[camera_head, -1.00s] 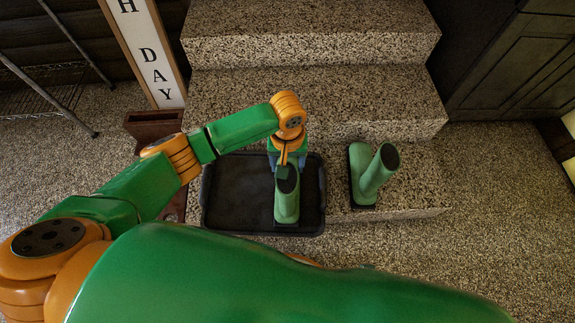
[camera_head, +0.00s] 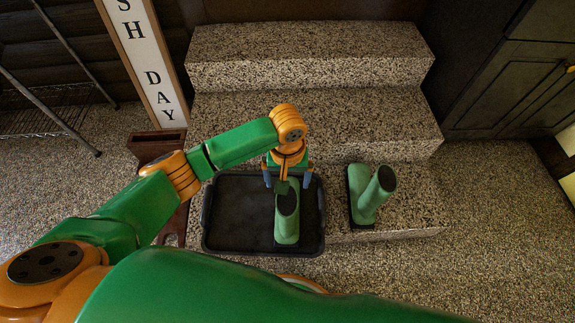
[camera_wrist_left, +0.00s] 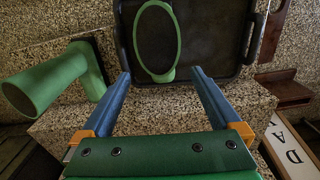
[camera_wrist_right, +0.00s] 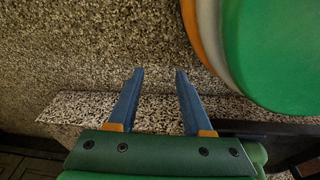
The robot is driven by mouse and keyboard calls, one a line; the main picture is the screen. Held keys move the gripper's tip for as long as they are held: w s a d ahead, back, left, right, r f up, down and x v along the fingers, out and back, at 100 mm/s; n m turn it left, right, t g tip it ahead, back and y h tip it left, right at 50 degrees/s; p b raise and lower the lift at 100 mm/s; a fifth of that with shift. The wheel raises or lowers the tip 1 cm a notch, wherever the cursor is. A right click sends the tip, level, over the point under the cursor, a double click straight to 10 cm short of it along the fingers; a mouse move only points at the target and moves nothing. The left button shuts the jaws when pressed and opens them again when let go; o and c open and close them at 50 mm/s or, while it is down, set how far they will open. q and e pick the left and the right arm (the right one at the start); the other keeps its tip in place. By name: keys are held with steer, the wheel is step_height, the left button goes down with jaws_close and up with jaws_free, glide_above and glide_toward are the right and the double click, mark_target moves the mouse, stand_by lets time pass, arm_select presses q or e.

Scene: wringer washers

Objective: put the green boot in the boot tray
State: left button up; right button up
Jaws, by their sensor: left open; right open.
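One green boot (camera_head: 287,217) stands upright in the right part of the black boot tray (camera_head: 235,215), on the lowest step. A second green boot (camera_head: 368,195) stands on the step to the right of the tray, apart from it. My left gripper (camera_head: 288,183) is open at the far side of the boot in the tray. The second boot (camera_wrist_left: 55,80) shows at the left there. My right gripper (camera_wrist_right: 155,72) is open and empty over speckled stone.
Speckled stone steps (camera_head: 310,55) rise behind the tray. A "WASH DAY" style sign (camera_head: 150,65) and a brown wooden box (camera_head: 155,145) stand left of the tray. A wire rack (camera_head: 50,110) is far left, a dark cabinet (camera_head: 510,90) right. The left part of the tray is empty.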

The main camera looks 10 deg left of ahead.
arm_select(q)
step_height(320, 180, up, 8)
steer(key=p, duration=0.2)
steer(key=shift+p, duration=0.3)
arm_select(e)
steer(key=s+d, duration=0.1)
steer(key=s+d+r, duration=0.1)
steer(key=s, duration=0.1)
steer(key=shift+s+d+r, duration=0.1)
steer(key=shift+d+r, duration=0.05)
steer(key=shift+d, duration=0.2)
